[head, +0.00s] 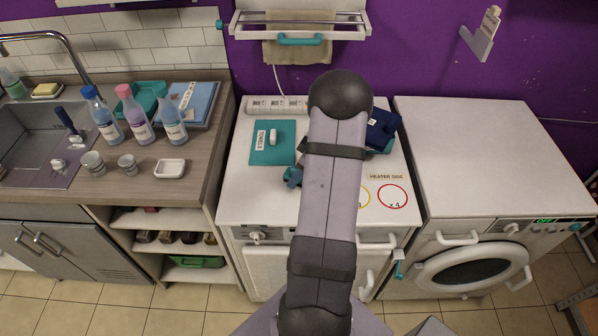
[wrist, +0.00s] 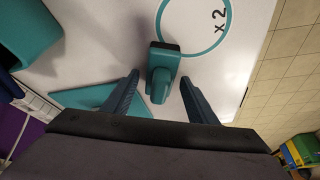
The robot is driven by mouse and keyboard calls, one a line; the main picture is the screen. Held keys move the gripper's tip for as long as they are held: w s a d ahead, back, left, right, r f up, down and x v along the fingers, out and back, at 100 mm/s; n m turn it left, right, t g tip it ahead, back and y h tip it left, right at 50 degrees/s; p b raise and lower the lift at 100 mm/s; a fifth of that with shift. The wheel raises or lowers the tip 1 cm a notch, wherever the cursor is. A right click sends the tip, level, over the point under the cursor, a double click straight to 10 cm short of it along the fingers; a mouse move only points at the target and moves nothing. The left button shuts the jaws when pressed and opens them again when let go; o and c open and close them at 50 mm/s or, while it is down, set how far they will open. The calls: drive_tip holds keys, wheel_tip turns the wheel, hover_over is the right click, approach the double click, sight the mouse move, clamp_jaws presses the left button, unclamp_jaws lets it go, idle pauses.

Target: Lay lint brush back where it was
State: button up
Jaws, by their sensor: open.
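In the wrist view a small teal piece with a raised grip and a dark far edge (wrist: 163,66) looks like the lint brush, though I cannot be sure. It is on the white top beside a teal ring marked "x 2" (wrist: 229,20). My gripper (wrist: 160,80) is open, with one finger on each side of this piece and visible gaps to both. A flat teal triangle (wrist: 88,97) lies to its left.
A teal labelled mat (head: 262,157) with a white item (head: 272,137) lies on the white worktop (head: 240,195). Dark blue cloth (head: 381,127) lies right of my arm. A power strip (head: 280,103) runs behind. The washing machine top (head: 470,150) is clear.

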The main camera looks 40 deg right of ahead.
drive_tip(key=shift+r, duration=0.1)
drive_tip(key=shift+r, duration=0.15)
drive_tip(key=shift+s+d+r, duration=0.15)
drive_tip(key=shift+r, duration=0.15)
drive_tip(key=b+v, duration=0.2)
drive_tip(key=v, duration=0.9)
drive_tip(key=shift+b, duration=0.3)
drive_tip(key=a+f+m+g, duration=0.1)
drive_tip(key=a+m+g, duration=0.15)
drive_tip(key=a, duration=1.75)
drive_tip(key=s+a+f+m+g+h, duration=0.1)
drive_tip(key=s+a, duration=0.3)
drive_tip(key=a, duration=0.3)
drive_tip(key=s+a+f+m, duration=0.1)
drive_tip(key=s+a, duration=0.4)
drive_tip(key=a, duration=0.1)
drive_tip(key=shift+s+a+f+g+h, duration=0.3)
drive_tip(key=shift+a+f+g+h, duration=0.05)
drive_tip(key=shift+a+f+h, duration=0.05)
